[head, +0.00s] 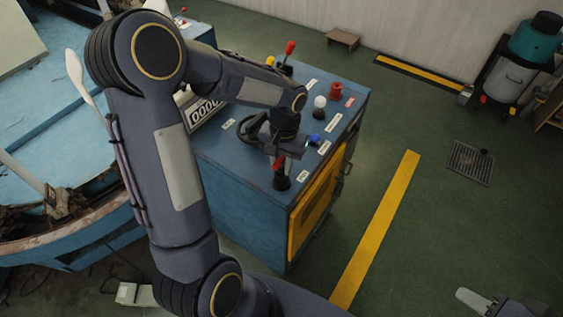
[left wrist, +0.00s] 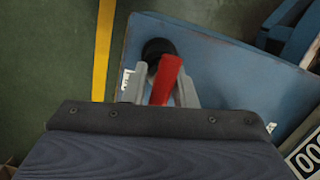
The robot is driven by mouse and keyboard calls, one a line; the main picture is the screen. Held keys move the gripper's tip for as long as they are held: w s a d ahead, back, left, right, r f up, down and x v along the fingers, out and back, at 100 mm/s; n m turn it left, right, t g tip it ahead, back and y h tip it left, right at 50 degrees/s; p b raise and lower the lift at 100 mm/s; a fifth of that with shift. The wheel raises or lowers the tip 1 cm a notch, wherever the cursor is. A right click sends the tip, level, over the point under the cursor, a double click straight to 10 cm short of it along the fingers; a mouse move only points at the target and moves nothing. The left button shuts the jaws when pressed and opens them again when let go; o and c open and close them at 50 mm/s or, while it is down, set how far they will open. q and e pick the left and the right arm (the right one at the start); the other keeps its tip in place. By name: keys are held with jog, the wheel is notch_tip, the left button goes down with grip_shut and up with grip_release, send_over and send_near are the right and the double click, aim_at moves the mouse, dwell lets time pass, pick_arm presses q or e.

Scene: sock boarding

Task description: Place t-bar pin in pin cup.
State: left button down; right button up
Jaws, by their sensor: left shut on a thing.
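My left gripper (head: 284,155) is over the near end of the blue control console. In the left wrist view its two grey fingers (left wrist: 160,84) are shut around a red lever handle (left wrist: 167,72). This red handle (head: 278,163) rises from a round black base (head: 281,181) on the console top. I cannot make out a t-bar pin or a pin cup in either view. My right gripper (head: 486,302) shows only in part at the bottom right of the head view, away from the console; its jaws are unclear.
The blue console (head: 235,185) also carries a red-topped lever (head: 290,48), a white knob (head: 320,101), a blue knob (head: 314,140), a red button (head: 336,89) and a counter display (head: 203,112). A round blue machine (head: 55,140) stands at left.

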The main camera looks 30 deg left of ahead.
pick_arm(q)
jog(key=shift+f, duration=0.35)
jog(key=c, duration=1.2)
grip_release()
jog(key=shift+r, duration=0.1)
jog(key=shift+r, duration=0.3)
jog(key=r, duration=0.4)
jog(key=w+r, duration=0.1)
jog(key=r, duration=0.3)
jog(key=r+p, duration=0.1)
jog(key=r, duration=0.3)
jog(key=shift+w+r, duration=0.1)
jog(key=shift+w, duration=0.05)
jog(key=shift+s+d+r+n+t+h, duration=0.15)
jog(key=shift+s+d+t+h, duration=0.75)
jog(key=shift+s, duration=2.15)
jog(key=shift+s+d+r+n+t+h, duration=0.15)
jog(key=shift+s+d+t+h, duration=0.25)
jog(key=shift+s+t, duration=1.85)
jog(key=shift+s+d+r+t+h, duration=0.15)
jog(key=shift+s+d+t+h, duration=0.5)
jog(key=shift+s, duration=3.2)
jog(key=shift+d+g, duration=0.15)
jog(key=shift+g, duration=0.15)
